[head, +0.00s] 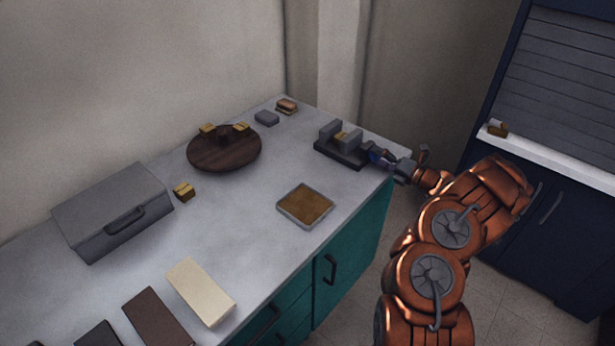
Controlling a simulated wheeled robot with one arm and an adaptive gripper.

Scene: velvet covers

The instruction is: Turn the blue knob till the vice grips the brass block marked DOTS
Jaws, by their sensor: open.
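The dark grey vice (338,154) stands at the far right end of the counter. A small brass block (341,136) sits between its two grey jaws. Any mark on the block is too small to read. The blue knob (374,157) is at the vice's right end and is partly hidden by my gripper. My gripper (384,159) reaches in from the right with its fingers at the knob. It is open. I cannot tell whether the fingers touch the knob, nor whether the jaws touch the block.
A round wooden board (222,157) holds more brass blocks. Another brass block (184,191) lies by a grey lidded box (112,212). A shallow tray (281,208) lies nearer the front edge. A grey block (267,118) and a layered block (287,105) lie behind. The counter's middle is clear.

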